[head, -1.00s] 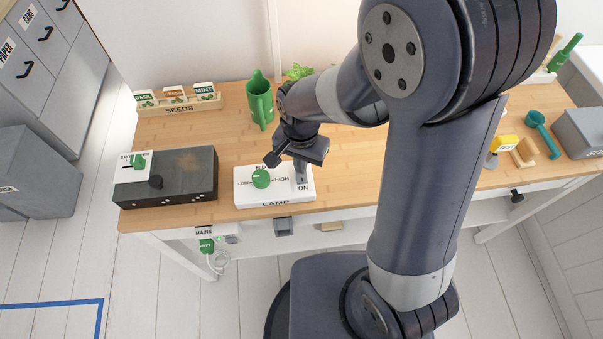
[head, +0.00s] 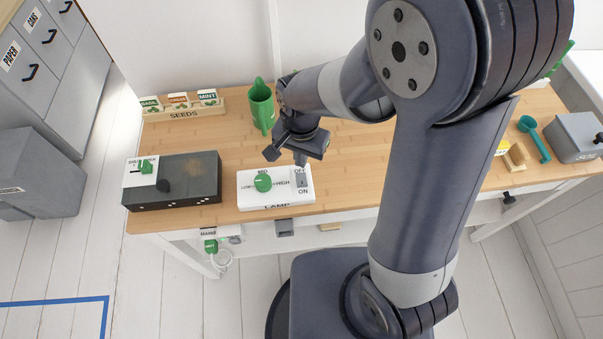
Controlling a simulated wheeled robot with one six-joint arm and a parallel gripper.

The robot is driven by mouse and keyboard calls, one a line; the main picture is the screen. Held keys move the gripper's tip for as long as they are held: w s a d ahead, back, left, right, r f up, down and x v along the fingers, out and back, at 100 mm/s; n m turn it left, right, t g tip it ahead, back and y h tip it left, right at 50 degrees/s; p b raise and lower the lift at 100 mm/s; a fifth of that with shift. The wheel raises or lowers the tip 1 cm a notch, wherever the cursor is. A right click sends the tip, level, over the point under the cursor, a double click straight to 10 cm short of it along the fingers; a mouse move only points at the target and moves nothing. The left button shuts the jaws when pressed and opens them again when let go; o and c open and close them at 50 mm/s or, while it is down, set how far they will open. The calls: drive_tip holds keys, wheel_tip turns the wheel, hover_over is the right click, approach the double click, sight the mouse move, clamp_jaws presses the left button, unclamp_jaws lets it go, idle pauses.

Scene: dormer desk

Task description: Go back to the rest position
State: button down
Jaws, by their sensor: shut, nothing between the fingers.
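My gripper (head: 300,162) is shut and empty. It points down just above the back edge of the white lamp panel (head: 245,199) on the desk, near its ON/OFF switch (head: 301,180). The green dial (head: 263,183) on the panel is to the left of the gripper. My arm reaches in from the right and hides part of the desk behind it.
A dark box (head: 200,182) with a green switch stands left of the panel. A seeds rack (head: 184,115) and a green watering can or mug (head: 261,104) stand behind. A green scoop (head: 534,138) and grey box (head: 577,136) are at right. Bare desk (head: 230,145) lies between.

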sight(301, 176)
drive_tip(key=shift+r+p, duration=0.45)
drive_tip(key=shift+r, duration=0.45)
drive_tip(key=shift+f, duration=0.1)
wheel_tip(301, 176, down, 7)
drive_tip(key=b, duration=0.5)
drive_tip(key=shift+b, duration=0.4)
drive_tip(key=shift+r, duration=0.2)
